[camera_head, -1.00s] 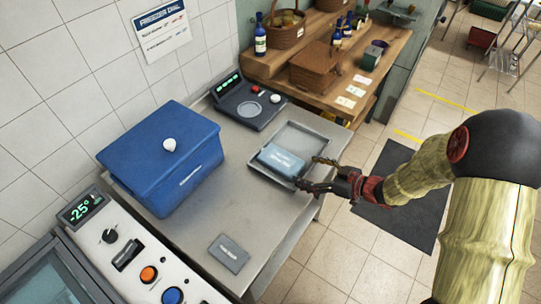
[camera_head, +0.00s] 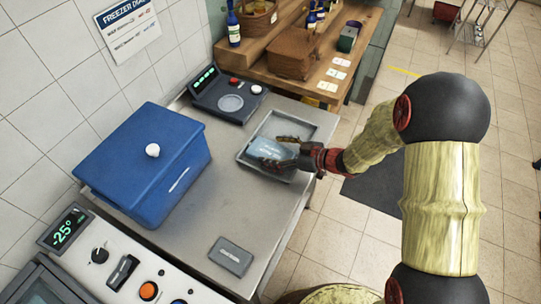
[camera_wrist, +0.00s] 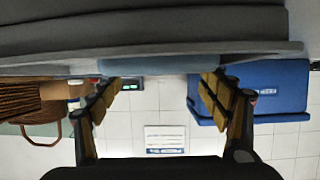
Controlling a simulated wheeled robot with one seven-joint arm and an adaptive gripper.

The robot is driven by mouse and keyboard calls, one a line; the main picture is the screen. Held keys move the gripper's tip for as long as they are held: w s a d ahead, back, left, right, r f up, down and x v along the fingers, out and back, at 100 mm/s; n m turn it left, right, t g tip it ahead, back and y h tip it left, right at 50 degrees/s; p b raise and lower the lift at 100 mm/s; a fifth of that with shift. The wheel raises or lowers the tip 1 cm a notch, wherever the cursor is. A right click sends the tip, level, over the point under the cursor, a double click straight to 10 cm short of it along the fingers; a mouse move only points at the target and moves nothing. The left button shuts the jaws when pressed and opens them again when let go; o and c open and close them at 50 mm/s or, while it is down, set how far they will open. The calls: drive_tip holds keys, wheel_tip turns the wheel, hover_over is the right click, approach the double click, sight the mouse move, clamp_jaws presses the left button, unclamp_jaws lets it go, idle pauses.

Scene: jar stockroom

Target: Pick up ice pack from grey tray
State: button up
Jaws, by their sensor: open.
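The ice pack (camera_head: 264,148) is a pale blue block lying in the grey tray (camera_head: 312,127) on the steel table. My gripper (camera_head: 280,150) reaches in from the right, low at the tray, with its fingers open around the near end of the ice pack. In the wrist view, which looks upside down, my gripper (camera_wrist: 160,84) has its two fingers spread wide. A pale blue strip of the ice pack (camera_wrist: 160,65) shows between and beyond the fingertips. Whether the fingers touch it, I cannot tell. Part of the ice pack is hidden by the fingers.
A blue lidded box (camera_head: 150,165) stands left of the tray. A dark scale (camera_head: 228,97) sits behind it. A small grey plate (camera_head: 230,257) lies at the table's front. A wooden shelf (camera_head: 335,75) with baskets and bottles is behind. Bare tabletop lies between box and tray.

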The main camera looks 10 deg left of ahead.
sight(266, 149)
drive_tip(key=b+x, duration=0.1)
drive_tip(key=x, duration=0.2)
drive_tip(key=shift+a+f, duration=0.1)
drive_tip(key=c, duration=0.3)
drive_tip(key=c, duration=1)
